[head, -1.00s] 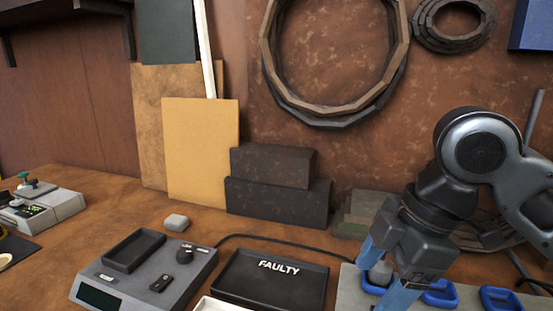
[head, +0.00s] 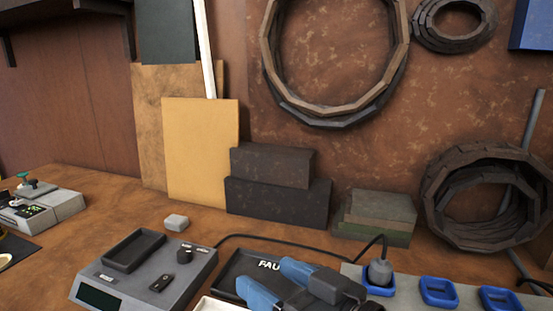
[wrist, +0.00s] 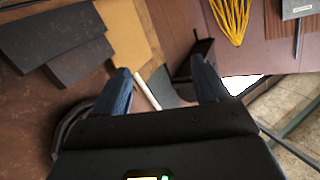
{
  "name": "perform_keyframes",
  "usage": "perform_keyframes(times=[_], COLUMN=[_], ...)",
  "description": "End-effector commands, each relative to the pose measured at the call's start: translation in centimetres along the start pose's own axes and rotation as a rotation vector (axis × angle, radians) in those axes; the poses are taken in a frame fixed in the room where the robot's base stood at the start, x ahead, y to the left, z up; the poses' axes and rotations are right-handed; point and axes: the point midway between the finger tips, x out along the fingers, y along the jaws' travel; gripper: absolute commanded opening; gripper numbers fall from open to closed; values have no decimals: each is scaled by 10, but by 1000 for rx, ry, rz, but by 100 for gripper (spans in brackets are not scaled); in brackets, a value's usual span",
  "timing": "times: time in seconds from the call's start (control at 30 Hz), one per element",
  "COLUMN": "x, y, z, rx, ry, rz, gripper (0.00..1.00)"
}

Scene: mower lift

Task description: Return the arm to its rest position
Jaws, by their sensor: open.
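My gripper (head: 268,287) is low at the front of the bench in the head view, over the black tray marked FAULTY (head: 231,268), and hides part of its lettering. Its two blue fingers are spread apart with nothing between them; the wrist view also shows the open fingers (wrist: 160,88). The wrist view looks toward the back wall and past the bench's side. A grey plug (head: 379,272) with a black cable sits in the leftmost blue-rimmed socket of the grey strip. The rest of my arm is mostly out of the head view.
A grey device with a tray and knob (head: 146,269) stands left of the FAULTY tray. Dark blocks (head: 277,203) and a yellow board (head: 201,150) stand against the wall. Two more blue sockets (head: 439,291) are at right. The bench's middle left is fairly clear.

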Motion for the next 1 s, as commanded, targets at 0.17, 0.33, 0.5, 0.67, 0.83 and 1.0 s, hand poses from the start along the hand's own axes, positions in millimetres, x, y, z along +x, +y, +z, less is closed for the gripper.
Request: perform_keyframes(times=[0.17, 0.33, 0.5, 0.67, 0.83, 1.0], x=[-26, -64, -114, -171, -237, -302], y=[5, 10, 8, 2, -12, -29], z=[38, 79, 122, 156, 182, 193], rx=[152, 245, 289, 281, 221, 119], ry=[77, 116, 123, 106, 68, 20], rz=[155, 315, 473, 607, 719, 785], gripper=[74, 74, 74, 74, 74, 74])
